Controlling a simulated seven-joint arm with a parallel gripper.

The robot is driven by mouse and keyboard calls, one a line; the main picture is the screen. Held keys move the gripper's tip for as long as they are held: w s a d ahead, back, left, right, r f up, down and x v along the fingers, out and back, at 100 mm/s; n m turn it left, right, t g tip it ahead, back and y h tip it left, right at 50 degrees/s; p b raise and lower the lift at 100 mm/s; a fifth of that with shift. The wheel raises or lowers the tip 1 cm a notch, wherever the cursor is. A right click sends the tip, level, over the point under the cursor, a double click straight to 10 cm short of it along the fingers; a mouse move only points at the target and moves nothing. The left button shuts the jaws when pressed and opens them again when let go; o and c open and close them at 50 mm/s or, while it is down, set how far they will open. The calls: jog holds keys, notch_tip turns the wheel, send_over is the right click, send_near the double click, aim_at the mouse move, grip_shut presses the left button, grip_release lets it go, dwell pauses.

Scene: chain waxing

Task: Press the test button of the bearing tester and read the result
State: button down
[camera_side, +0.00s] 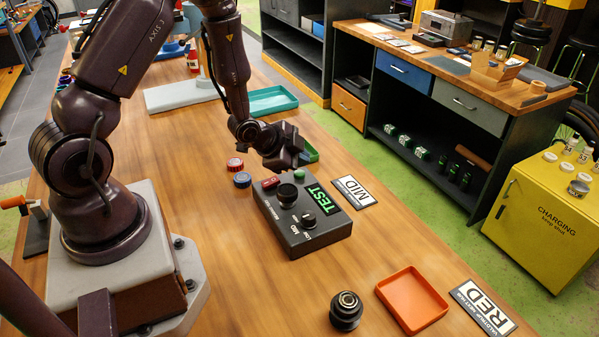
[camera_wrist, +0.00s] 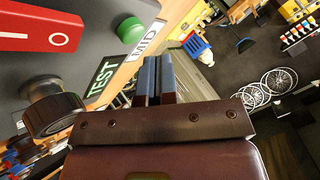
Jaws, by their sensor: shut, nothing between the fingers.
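The bearing tester (camera_side: 318,242) is a dark box on the wooden bench. Its display (camera_side: 325,201) reads TEST in green; it also shows in the wrist view (camera_wrist: 102,82). A green button (camera_side: 299,174) sits at the tester's back edge and shows as a round green cap in the wrist view (camera_wrist: 131,30). A red switch (camera_side: 270,183) and a black round part (camera_side: 287,193) are beside it; a knob (camera_side: 308,221) is nearer the front. My gripper (camera_side: 280,163) is shut and empty above the back edge, apart from the button. Its fingers (camera_wrist: 155,75) lie side by side.
A MID card (camera_side: 352,192) lies right of the tester. An orange tray (camera_side: 411,300), a RED card (camera_side: 483,306) and a dark hub-like part (camera_side: 346,311) are in front. Red (camera_side: 235,164) and blue (camera_side: 242,180) caps lie left. A green tray (camera_side: 309,153) is behind my gripper.

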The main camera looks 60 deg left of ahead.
aim_at(299, 174)
jog(key=shift+r, duration=2.2)
jog(key=shift+s, duration=0.1)
jog(key=s+n+g, duration=0.1)
jog(key=s+f+n+g, duration=0.1)
jog(key=s+f+g, duration=0.1)
jog(key=s, duration=0.1)
jog(key=shift+a+n, duration=0.2)
jog(key=shift+n, duration=0.2)
jog(key=s+d+r+n, duration=0.1)
jog(key=s+d+r, duration=0.3)
jog(key=r, duration=0.4)
jog(key=s+d+r+n, duration=0.2)
jog(key=s+d+r, duration=0.2)
jog(key=r, duration=0.4)
jog(key=s+d+r+n+h, duration=0.1)
jog(key=s+d+r+n, duration=0.1)
jog(key=s+d+r, duration=0.2)
notch_tip(299, 174, up, 5)
jog(key=shift+s+d+f+g, duration=0.15)
jog(key=shift+s+g, duration=0.15)
jog(key=shift+s, duration=0.8)
